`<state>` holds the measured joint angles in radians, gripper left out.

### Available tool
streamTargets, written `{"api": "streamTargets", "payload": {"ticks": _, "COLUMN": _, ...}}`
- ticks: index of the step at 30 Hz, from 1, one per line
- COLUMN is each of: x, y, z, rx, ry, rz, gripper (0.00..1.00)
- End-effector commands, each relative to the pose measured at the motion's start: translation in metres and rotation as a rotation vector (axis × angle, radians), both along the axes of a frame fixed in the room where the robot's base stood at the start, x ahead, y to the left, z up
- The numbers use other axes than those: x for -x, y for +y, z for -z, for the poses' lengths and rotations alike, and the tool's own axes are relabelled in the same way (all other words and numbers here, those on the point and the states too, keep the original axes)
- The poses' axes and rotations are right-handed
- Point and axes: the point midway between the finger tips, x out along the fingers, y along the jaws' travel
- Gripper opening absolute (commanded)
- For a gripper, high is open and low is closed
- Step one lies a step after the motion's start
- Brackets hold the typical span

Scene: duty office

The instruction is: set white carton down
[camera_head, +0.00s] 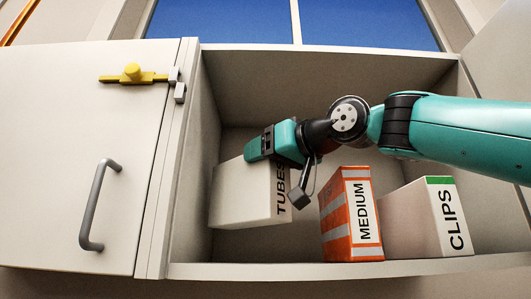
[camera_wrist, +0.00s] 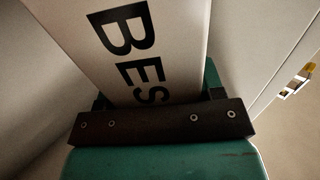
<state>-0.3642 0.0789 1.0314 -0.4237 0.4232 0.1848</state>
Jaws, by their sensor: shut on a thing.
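The white carton (camera_head: 240,195), lettered TUBES, is inside the open cabinet at its left side, slightly tilted in the picture. My gripper (camera_head: 274,145) is shut on the carton at its upper part. In the wrist view the carton (camera_wrist: 170,45) fills the upper middle, with the letters BES showing, and stands between the fingers of my gripper (camera_wrist: 160,105).
A CLIPS carton (camera_head: 415,222) with a green stripe stands farther right. The cabinet door (camera_head: 75,190), with a grey handle and yellow latch (camera_head: 133,75), is at the left.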

Motion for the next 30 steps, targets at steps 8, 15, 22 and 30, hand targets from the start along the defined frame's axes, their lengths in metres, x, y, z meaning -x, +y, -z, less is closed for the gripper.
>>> {"api": "streamTargets", "payload": {"ticks": 8, "x": 0.001, "y": -0.001, "z": 0.032, "rx": 0.0, "ry": 0.0, "rz": 0.001, "gripper": 0.05}}
{"api": "streamTargets", "payload": {"ticks": 15, "x": 0.001, "y": 0.001, "z": 0.049, "rx": -0.001, "ry": -0.001, "rz": -0.002, "gripper": 0.05}}
{"api": "streamTargets", "payload": {"ticks": 22, "x": 0.001, "y": 0.002, "z": 0.053, "rx": 0.0, "ry": -0.003, "rz": -0.003, "gripper": 0.05}}
{"api": "streamTargets", "payload": {"ticks": 30, "x": 0.001, "y": 0.002, "z": 0.053, "rx": 0.0, "ry": -0.003, "rz": -0.003, "gripper": 0.05}}
